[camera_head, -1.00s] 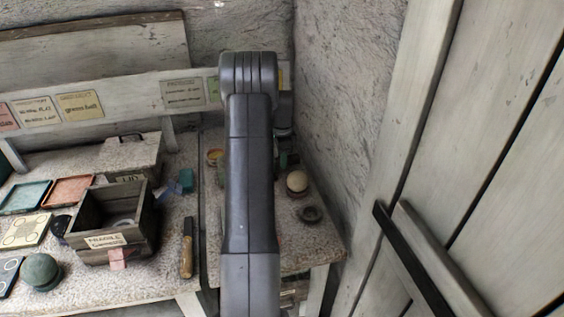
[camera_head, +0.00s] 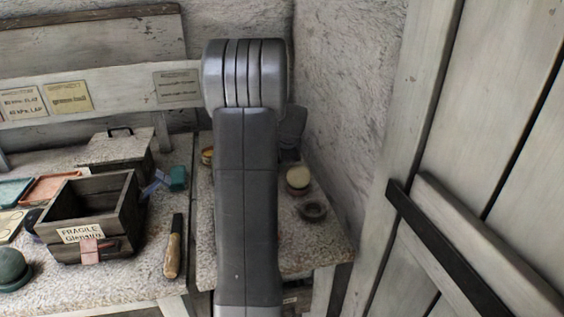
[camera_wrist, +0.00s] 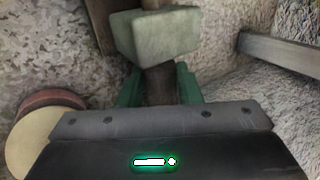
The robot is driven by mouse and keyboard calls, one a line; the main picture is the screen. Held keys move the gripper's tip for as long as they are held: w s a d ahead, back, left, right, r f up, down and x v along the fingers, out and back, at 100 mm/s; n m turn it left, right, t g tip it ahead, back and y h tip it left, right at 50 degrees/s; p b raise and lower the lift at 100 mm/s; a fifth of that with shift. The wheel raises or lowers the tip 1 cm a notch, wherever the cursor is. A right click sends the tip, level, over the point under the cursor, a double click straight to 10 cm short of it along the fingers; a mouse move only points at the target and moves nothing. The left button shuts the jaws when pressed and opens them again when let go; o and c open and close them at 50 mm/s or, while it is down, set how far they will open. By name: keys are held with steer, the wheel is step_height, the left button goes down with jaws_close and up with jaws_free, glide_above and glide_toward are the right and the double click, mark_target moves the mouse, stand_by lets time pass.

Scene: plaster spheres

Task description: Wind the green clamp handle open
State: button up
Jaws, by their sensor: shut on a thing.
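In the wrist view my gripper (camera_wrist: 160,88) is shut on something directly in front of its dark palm. Green parts (camera_wrist: 131,88) show on both sides of a dark brown upright piece (camera_wrist: 159,84); I take the piece held there for the green clamp handle, but the palm hides most of it. A pale grey-green block (camera_wrist: 156,36) lies just beyond, in line with the gripper. In the head view my arm covers the clamp and my gripper.
A round pale-topped thing (camera_wrist: 36,140) is close left of my palm. In the head view, a pale ball (camera_head: 298,178) and dark ring (camera_head: 312,211) lie right of my arm. A wooden crate (camera_head: 92,215) and chisel (camera_head: 173,247) are to the left; a rough wall stands close behind.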

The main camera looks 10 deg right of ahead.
stand_by(0.4)
steer(key=o, duration=1)
steer(key=shift+r, duration=0.15)
steer(key=p+v, duration=0.1)
steer(key=v, duration=1.2)
steer(key=shift+s+r, duration=0.2)
steer(key=shift+s, duration=0.15)
